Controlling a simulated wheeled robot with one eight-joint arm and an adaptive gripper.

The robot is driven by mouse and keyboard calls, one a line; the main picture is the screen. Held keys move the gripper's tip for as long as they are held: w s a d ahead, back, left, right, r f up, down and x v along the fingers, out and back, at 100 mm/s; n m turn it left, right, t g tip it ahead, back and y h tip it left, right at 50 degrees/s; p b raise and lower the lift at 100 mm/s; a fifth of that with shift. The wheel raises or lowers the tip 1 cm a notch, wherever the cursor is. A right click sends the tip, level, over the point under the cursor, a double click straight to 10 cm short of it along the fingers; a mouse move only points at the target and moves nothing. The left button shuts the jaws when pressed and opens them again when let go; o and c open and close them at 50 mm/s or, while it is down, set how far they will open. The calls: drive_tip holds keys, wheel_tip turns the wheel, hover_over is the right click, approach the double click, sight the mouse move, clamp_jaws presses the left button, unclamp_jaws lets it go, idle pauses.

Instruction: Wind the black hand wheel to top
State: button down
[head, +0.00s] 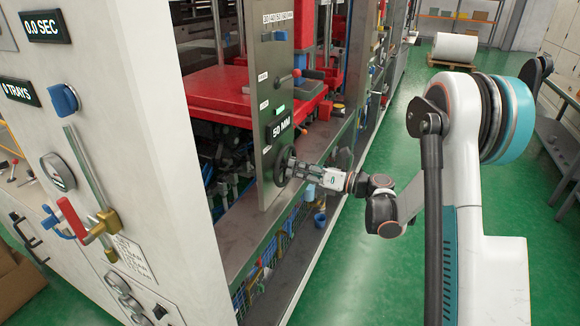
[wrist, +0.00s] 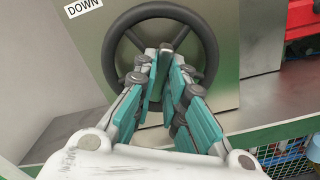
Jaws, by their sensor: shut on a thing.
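The black hand wheel (head: 284,166) is mounted low on a grey upright panel (head: 270,200) in the head view. In the wrist view the wheel (wrist: 207,42) faces me, with its round rim, spokes and hub showing. My gripper (head: 296,168) reaches it from the right. In the wrist view its teal-padded fingers (wrist: 166,58) are closed in at the wheel's middle, on a part near the hub; the exact contact is partly hidden by the fingers. Above the wheel a display (head: 280,127) reads 50 MM, with a lit green mark over it.
A label reading DOWN (wrist: 83,7) is at the wheel's upper left. A scale and slider (head: 274,36) sit high on the panel. A red platform (head: 215,90) is behind it. A ledge (head: 240,245) runs below.

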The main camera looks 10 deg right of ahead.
idle(0.3)
drive_tip(key=n+b, duration=0.1)
drive_tip(key=n, duration=0.4)
drive_tip(key=n+b, duration=0.1)
drive_tip(key=n, duration=0.3)
drive_tip(key=shift+n, duration=0.4)
drive_tip(key=shift+b, duration=0.35)
